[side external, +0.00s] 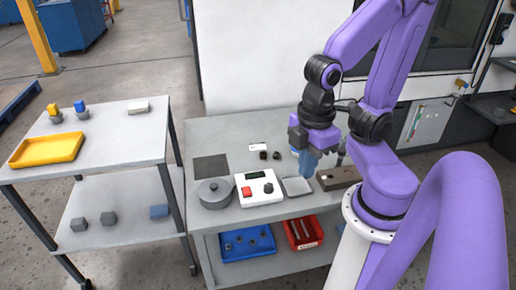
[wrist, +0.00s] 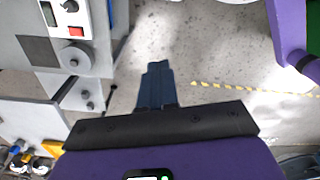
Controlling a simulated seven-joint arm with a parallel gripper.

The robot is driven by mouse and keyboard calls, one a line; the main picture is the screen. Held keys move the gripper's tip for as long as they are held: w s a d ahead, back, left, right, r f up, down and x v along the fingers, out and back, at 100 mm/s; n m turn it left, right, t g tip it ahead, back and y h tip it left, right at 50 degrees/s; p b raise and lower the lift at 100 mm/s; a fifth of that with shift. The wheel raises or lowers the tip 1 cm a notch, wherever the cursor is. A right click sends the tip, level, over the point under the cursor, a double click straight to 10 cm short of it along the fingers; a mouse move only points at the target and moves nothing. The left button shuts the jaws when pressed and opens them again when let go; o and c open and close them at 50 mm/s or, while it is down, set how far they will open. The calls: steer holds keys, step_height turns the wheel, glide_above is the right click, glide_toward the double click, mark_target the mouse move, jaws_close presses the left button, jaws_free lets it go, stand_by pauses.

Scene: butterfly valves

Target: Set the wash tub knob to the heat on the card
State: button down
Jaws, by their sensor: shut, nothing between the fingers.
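A white control box (side external: 258,198) stands on the bench with a dark display, a red switch and a black knob (side external: 268,188). The knob also shows at the top left of the wrist view (wrist: 70,5); its setting is too small to read. A grey round lidded tub (side external: 215,193) sits left of the box. A small white card (side external: 258,147) lies farther back; its print is unreadable. My gripper (side external: 306,176) is right of the box, above the bench and apart from the knob. In the wrist view its blue fingers (wrist: 157,68) are together and empty.
A shallow grey tray (side external: 297,187) lies right of the box, near my gripper. Two small dark pieces (side external: 270,155) sit behind the box. A dark square mat (side external: 211,168) is behind the tub. A cart with a yellow tray (side external: 47,150) stands left.

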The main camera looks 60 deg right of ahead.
steer(key=c, duration=1.1)
jaws_free()
steer(key=shift+w, duration=0.15)
steer(key=o, duration=0.3)
steer(key=shift+m, duration=0.8)
steer(key=w+f, duration=0.1)
steer(key=w, duration=0.1)
steer(key=w+f, duration=0.1)
steer(key=w, duration=0.2)
steer(key=w+d+f, duration=0.1)
steer(key=w, duration=0.1)
steer(key=shift+w+d, duration=0.1)
steer(key=shift+w, duration=0.25)
steer(key=m, duration=0.4)
glide_above(269, 185)
step_height(269, 185, down, 11)
step_height(269, 185, down, 17)
steer(key=shift+r, duration=0.1)
steer(key=c, duration=1)
